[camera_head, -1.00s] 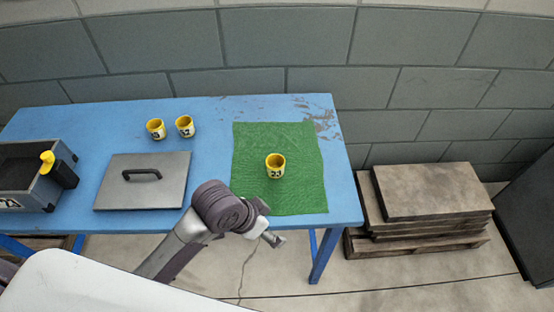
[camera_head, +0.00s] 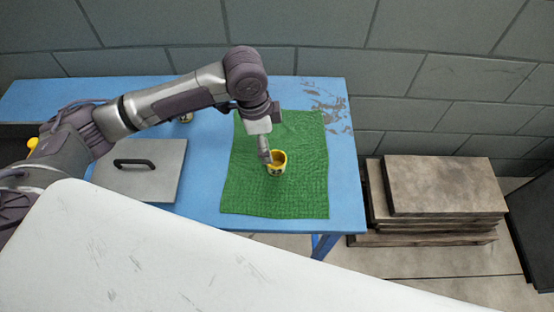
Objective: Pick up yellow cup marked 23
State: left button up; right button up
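The yellow cup marked 23 (camera_head: 280,168) stands upright on a green mat (camera_head: 248,192), which lies on the blue table. Its marking is partly blurred now. My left gripper (camera_head: 266,160) points down at the cup's left rim and overlaps it in the view. I cannot tell whether the fingers touch the cup or how far apart they are. The cup still appears to rest on the mat. My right gripper is not in view.
A grey metal lid with a black handle (camera_head: 152,176) lies left of the mat. Another cup (camera_head: 185,118) is mostly hidden behind my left arm. Stacked slabs on a pallet (camera_head: 445,187) stand right of the blue table (camera_head: 345,190). A block wall (camera_head: 420,85) runs behind.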

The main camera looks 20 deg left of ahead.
pick_arm(q)
send_near(276, 160)
jog(key=shift+s+d+f, duration=0.2)
jog(key=shift+s+f, duration=0.05)
jog(key=shift+s, duration=0.35)
jog(key=shift+s+d+f, duration=0.2)
jog(key=shift+s+f, duration=0.1)
jog(key=shift+s, duration=0.3)
jog(key=shift+d+f, duration=0.1)
jog(key=shift+f, duration=0.35)
jog(key=f, duration=0.1)
jog(key=f+p, duration=0.1)
jog(key=f, duration=0.1)
jog(key=d+f, duration=0.1)
jog(key=f, duration=0.1)
jog(key=shift+w, duration=0.4)
jog(key=shift+r, duration=0.1)
jog(key=c, duration=1.3)
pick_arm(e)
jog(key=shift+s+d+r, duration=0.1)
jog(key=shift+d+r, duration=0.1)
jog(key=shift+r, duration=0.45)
pick_arm(q)
jog(key=shift+r, duration=0.1)
